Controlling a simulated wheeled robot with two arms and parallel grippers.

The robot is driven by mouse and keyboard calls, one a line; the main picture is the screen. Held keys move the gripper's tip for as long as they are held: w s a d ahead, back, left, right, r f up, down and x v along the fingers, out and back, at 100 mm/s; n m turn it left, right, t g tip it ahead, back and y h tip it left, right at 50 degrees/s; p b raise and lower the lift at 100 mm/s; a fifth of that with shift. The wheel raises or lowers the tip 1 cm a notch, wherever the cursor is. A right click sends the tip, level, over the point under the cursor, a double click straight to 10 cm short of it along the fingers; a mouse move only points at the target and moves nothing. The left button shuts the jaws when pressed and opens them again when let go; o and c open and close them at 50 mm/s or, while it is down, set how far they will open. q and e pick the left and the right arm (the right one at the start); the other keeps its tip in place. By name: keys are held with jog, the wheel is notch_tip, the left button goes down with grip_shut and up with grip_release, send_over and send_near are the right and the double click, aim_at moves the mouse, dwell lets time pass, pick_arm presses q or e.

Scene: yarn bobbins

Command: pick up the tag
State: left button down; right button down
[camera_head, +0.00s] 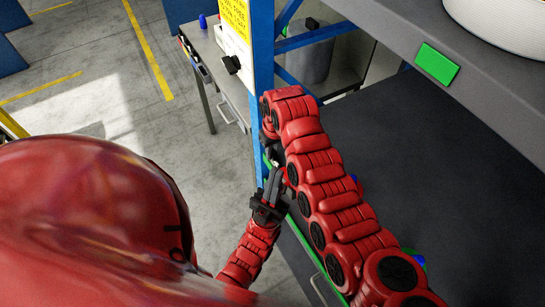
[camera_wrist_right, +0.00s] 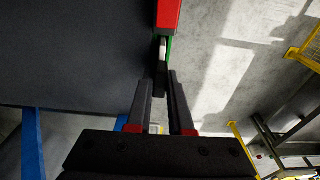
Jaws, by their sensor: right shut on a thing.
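My right gripper (camera_wrist_right: 160,80) has its two dark fingers close together around a narrow dark piece. Just beyond the fingertips are a small white patch, a thin green strip (camera_wrist_right: 169,50) and a red block (camera_wrist_right: 168,14), in line with that piece. I take the piece to be part of the tag, but its shape is mostly hidden. In the head view the right gripper (camera_head: 268,140) is small and partly covered by its own arm beside the blue post. My left gripper (camera_head: 274,182) points up the picture below it, by the shelf edge; its finger gap is unclear. A flat green tag (camera_head: 437,63) is on the upper shelf edge.
A blue post (camera_head: 263,60) with a yellow sign (camera_head: 235,18) stands close to my right gripper. The dark lower shelf (camera_head: 440,165) lies to the right, under the upper shelf (camera_head: 500,92). A white round container (camera_head: 505,22) stands above. Open concrete floor (camera_head: 110,60) is at left.

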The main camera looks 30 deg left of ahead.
jog(key=shift+r+b, duration=0.3)
jog(key=shift+b, duration=0.05)
notch_tip(320, 180, up, 8)
jog(key=b, duration=0.4)
jog(key=shift+w, duration=0.1)
jog(key=shift+r, duration=0.7)
